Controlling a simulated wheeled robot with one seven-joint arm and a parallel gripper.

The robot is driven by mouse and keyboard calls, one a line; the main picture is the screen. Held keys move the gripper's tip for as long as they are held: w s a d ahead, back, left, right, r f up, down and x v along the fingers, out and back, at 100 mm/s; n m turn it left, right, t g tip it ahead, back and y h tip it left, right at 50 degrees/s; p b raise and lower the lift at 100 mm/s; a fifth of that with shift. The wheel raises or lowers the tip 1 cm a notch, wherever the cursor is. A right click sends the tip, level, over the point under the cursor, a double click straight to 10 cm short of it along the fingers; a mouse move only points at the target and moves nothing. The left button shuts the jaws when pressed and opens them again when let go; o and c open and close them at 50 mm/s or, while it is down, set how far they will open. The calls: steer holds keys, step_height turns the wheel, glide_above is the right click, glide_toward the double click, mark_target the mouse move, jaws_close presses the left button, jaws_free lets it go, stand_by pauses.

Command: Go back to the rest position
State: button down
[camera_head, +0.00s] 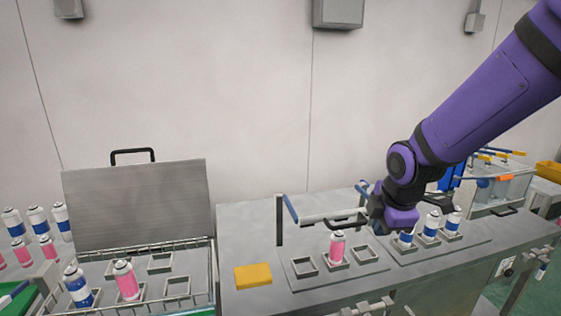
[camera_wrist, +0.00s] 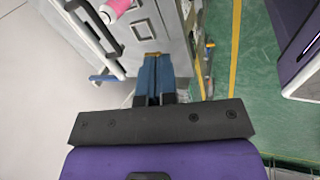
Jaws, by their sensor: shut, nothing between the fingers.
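My purple arm reaches in from the upper right of the head view. My gripper (camera_head: 375,228) is over the steel table, beside the crimping bar and left of the blue-and-white cans. In the wrist view my gripper (camera_wrist: 153,92) shows its two blue fingers side by side, shut with nothing between them. A pink can (camera_head: 337,247) stands upright in the middle slot of a plate on the table, left of my gripper. The pink can shows partly at the top of the wrist view (camera_wrist: 117,8).
The steel table (camera_head: 240,228) carries a yellow block (camera_head: 253,276). Several blue-and-white cans (camera_head: 431,226) stand in holders at right. At left is a wire basket (camera_head: 200,262) with a raised lid (camera_head: 139,205), holding a pink can (camera_head: 126,281) and a blue can (camera_head: 77,287).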

steer(key=s+d+r+m, duration=0.3)
steer(key=s+r+m, duration=0.4)
steer(key=s+m, duration=0.2)
steer(key=s+d+r+m+t, duration=0.1)
steer(key=s+d+r+m, duration=0.2)
steer(key=s+r+m, duration=0.5)
steer(key=shift+s+d+r+m, duration=0.15)
steer(key=shift+s+m, duration=0.45)
steer(key=shift+s, duration=0.2)
steer(key=shift+w, duration=0.1)
